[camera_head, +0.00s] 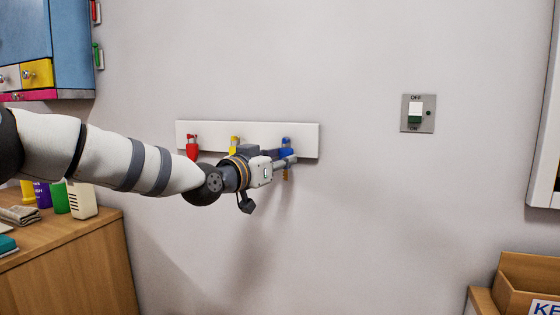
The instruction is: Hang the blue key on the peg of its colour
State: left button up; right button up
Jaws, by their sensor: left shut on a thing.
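A white peg board (305,137) is fixed to the wall, with a red, a yellow and a blue peg (286,140). The blue key (287,152) is at the blue peg, with a brass-coloured part (285,174) hanging below the fingers. My left gripper (286,161) reaches in from the left and is shut on the blue key. I cannot tell whether the key's hole is around the peg or only in front of it. My right gripper is not in view.
A red thing (192,151) hangs at the red peg. My left arm passes close to the yellow peg (235,140). A wall switch (415,113) is at the right. A wooden cabinet (70,270) stands at lower left, an open box (525,285) at lower right.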

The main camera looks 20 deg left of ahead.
pick_arm(q)
jog(key=o, duration=1.1)
jog(key=shift+c, duration=0.2)
